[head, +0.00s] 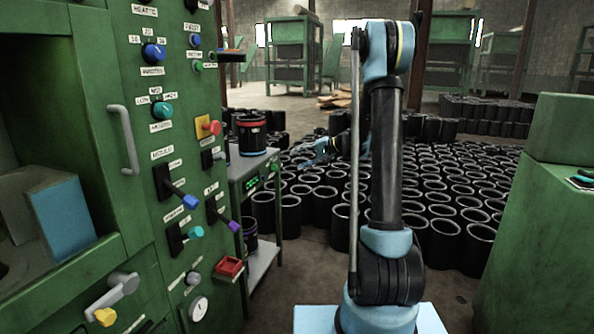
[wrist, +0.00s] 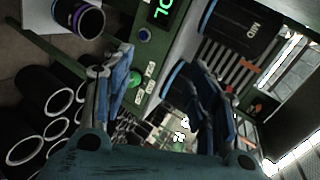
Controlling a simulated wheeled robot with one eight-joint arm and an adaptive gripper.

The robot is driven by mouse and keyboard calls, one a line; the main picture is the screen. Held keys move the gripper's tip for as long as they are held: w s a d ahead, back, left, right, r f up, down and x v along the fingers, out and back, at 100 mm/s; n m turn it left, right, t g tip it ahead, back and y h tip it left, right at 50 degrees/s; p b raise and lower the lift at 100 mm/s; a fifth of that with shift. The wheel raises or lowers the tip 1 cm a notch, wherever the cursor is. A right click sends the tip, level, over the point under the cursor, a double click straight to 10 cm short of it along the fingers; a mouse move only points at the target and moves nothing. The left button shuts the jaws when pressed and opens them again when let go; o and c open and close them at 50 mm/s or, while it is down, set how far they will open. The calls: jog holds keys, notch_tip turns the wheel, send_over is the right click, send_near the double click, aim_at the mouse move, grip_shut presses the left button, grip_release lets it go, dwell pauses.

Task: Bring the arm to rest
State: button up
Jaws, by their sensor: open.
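My arm stands upright on its blue base in the head view, in front of the rows of black sleeves. My gripper (head: 322,150) reaches out to the left of the arm, small and partly hidden by it. In the wrist view my gripper (wrist: 162,85) has its two blue fingers spread apart with nothing between them. A black sleeve with red and blue bands (head: 251,136) stands on the grey cart to the left of the gripper. A sleeve marked MID (wrist: 243,30) shows beyond the fingers in the wrist view.
A green machine panel (head: 120,130) with knobs and levers fills the left. The grey cart (head: 262,158) has a purple-banded sleeve (head: 250,235) low down. Many black sleeves (head: 440,240) cover the floor behind the arm. A green cabinet (head: 540,240) stands close on the right.

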jog(key=s+d+r+n+g+h, duration=0.1)
jog(key=s+d+h, duration=0.2)
jog(key=s, duration=1)
jog(key=s+d+r+h, duration=0.1)
jog(key=s+d+h, duration=0.2)
jog(key=s, duration=1)
jog(key=s+d+f+h, duration=0.3)
jog(key=s+d+f, duration=0.2)
jog(key=s, duration=0.6)
jog(key=s+d+f+n+g+h, duration=0.1)
jog(key=s+d+f+h, duration=0.2)
jog(key=s, duration=0.9)
jog(key=d+f, duration=0.2)
jog(key=d, duration=0.1)
jog(key=shift+s+d+f, duration=0.25)
jog(key=shift+s+f, duration=0.05)
